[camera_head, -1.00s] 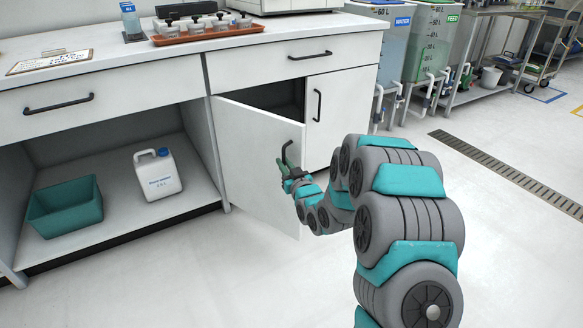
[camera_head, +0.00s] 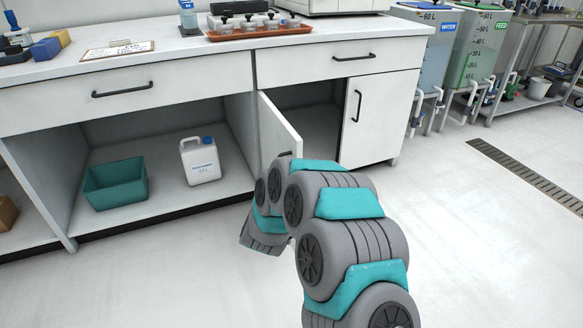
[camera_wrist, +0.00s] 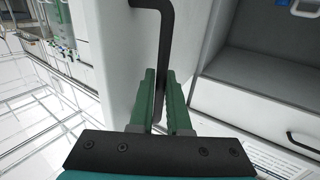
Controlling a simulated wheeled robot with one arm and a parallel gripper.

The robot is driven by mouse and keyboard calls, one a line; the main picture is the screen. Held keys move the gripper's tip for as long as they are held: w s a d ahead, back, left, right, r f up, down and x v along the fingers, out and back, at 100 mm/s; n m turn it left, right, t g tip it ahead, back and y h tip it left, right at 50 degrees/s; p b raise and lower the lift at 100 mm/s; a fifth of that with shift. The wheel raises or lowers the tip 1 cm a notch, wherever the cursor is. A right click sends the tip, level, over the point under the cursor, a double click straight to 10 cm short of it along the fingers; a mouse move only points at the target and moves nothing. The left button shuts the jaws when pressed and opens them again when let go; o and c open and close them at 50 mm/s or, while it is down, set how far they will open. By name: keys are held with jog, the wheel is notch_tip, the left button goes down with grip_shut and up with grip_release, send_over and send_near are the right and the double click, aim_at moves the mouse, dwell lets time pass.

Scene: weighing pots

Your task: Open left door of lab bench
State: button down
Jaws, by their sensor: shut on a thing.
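The lab bench (camera_head: 180,92) fills the left and middle of the head view. Its left door (camera_head: 280,132) stands swung far out from the cabinet, seen at a steep angle, with a dark opening behind it. In the wrist view the door's black handle (camera_wrist: 167,50) runs down between the green fingers of my gripper (camera_wrist: 163,105), which is shut on it. The right door (camera_head: 378,118) is closed.
The open bay at left holds a teal bin (camera_head: 115,183) and a white canister (camera_head: 200,160). An orange tray (camera_head: 258,30) of pots stands on the benchtop. Water and feed tanks (camera_head: 470,55) stand at right. The floor in front and to the right is clear.

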jog(key=shift+s+a+r+m+h+p, duration=0.25)
jog(key=shift+a+h, duration=0.2)
jog(key=shift+a, duration=0.35)
jog(key=shift+s+a+m+h+p, duration=0.1)
jog(key=shift+a+m+h+p, duration=0.3)
jog(key=shift+a, duration=0.35)
jog(key=c, duration=0.9)
grip_release()
jog(key=shift+f, duration=0.15)
jog(key=s, duration=0.2)
jog(key=s+a, duration=0.1)
jog(key=s, duration=0.4)
jog(key=shift+s+a, duration=0.2)
jog(key=shift+s, duration=0.15)
